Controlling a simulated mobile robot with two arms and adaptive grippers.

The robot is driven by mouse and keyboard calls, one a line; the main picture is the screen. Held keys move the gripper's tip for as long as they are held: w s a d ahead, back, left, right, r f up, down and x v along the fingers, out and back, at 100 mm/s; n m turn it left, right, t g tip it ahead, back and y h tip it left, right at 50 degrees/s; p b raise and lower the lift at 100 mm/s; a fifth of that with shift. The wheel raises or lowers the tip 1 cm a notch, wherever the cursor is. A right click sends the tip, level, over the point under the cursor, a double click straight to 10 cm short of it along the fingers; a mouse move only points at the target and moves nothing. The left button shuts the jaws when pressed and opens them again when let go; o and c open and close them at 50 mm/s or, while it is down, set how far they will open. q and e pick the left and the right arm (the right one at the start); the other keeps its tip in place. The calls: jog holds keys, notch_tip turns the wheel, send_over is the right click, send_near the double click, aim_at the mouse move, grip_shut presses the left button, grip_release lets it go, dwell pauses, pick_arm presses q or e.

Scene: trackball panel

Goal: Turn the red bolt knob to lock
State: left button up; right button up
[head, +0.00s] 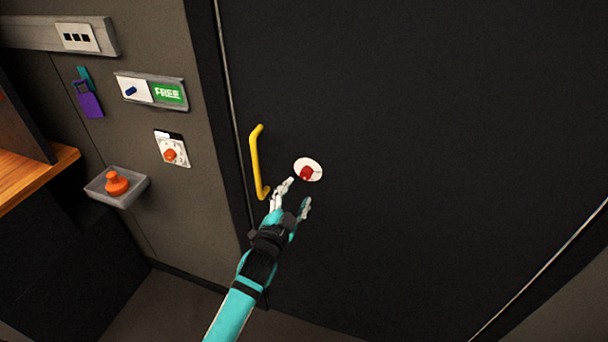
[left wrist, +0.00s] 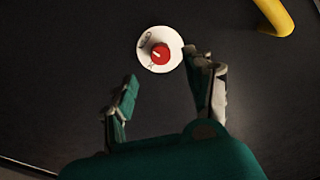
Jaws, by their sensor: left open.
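The red bolt knob (head: 306,173) sits on a round white plate (head: 314,164) on the dark door. In the left wrist view the red knob (left wrist: 160,54) shows a pale pointer line, and its white plate (left wrist: 147,59) carries small dark marks too small to read surely. My left gripper (head: 298,192) is open just below the knob in the head view. In the left wrist view its two fingers (left wrist: 163,82) stand apart, with the knob beyond and between them, nearer the right finger. I see no contact with the knob. My right gripper is not in view.
A yellow door handle (head: 254,165) is left of the knob, close to my left gripper. The wall at left holds a FREE sign panel (head: 168,93), an orange-knobbed switch (head: 170,155), a purple padlock (head: 90,104) and a tray with an orange trackball-like piece (head: 116,184). The door's right side is clear.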

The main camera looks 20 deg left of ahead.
aim_at(305, 176)
pick_arm(q)
jog(key=w, duration=0.6)
jog(key=shift+p, duration=0.35)
jog(key=shift+w+d, duration=0.1)
jog(key=shift+w, duration=0.45)
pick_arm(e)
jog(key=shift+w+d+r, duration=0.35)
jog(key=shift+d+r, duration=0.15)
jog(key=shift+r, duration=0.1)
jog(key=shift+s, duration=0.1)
pick_arm(q)
jog(key=shift+c, duration=0.5)
grip_shut()
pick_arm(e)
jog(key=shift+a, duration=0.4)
